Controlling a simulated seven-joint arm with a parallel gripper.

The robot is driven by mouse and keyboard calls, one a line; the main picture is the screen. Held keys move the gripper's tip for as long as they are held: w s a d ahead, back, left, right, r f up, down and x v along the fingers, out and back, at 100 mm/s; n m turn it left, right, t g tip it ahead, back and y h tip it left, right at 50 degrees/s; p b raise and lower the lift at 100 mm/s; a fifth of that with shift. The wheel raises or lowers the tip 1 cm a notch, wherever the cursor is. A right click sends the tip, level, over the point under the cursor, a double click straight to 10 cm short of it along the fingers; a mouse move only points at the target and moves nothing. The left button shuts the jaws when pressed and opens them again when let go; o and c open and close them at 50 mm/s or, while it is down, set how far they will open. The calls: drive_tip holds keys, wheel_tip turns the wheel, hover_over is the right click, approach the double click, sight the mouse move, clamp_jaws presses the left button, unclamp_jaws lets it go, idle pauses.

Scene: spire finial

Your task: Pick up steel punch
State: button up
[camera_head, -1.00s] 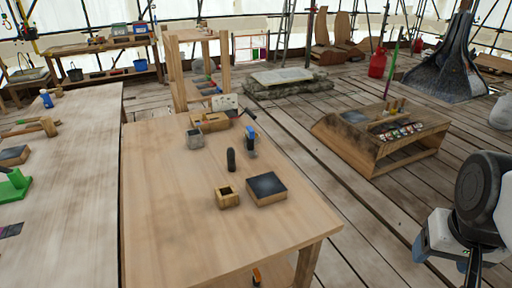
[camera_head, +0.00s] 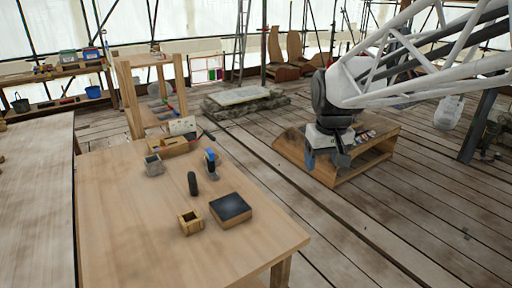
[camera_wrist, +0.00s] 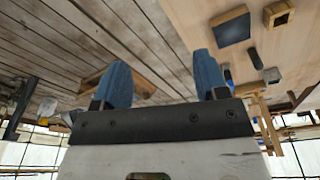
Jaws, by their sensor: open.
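I cannot tell for sure which item is the steel punch. A small dark upright cylinder (camera_head: 192,183) stands on the wooden table (camera_head: 120,235); it also shows in the wrist view (camera_wrist: 256,58). Behind it stands a blue-topped item (camera_head: 210,158), also in the wrist view (camera_wrist: 227,72). My gripper (camera_head: 326,160) is in front of the low wooden crate, right of the table and apart from these items. In the wrist view its two blue fingers (camera_wrist: 160,78) are spread with nothing between them.
On the table are a small wooden cup (camera_head: 190,222), a dark-topped block (camera_head: 231,208), a grey box (camera_head: 153,165) and a wooden tray (camera_head: 177,146). The low wooden crate (camera_head: 292,148) sits on the plank floor. The table's front left is clear.

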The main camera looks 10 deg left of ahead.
drive_tip(key=w+a+f+n, duration=0.2)
drive_tip(key=w+a+f, duration=0.1)
drive_tip(key=w+a, duration=0.85)
drive_tip(key=n+g, duration=0.2)
drive_tip(key=n, duration=0.4)
hover_over(191, 173)
wheel_tip(191, 173, down, 18)
drive_tip(key=shift+w+d+r, duration=0.1)
drive_tip(key=shift+d+r, duration=0.05)
drive_tip(key=shift+r, duration=0.05)
drive_tip(key=shift+a+f, duration=0.2)
drive_tip(key=shift+a, duration=0.1)
drive_tip(key=shift+f, duration=0.1)
drive_tip(key=shift+f, duration=1.2)
drive_tip(key=shift+f, duration=0.1)
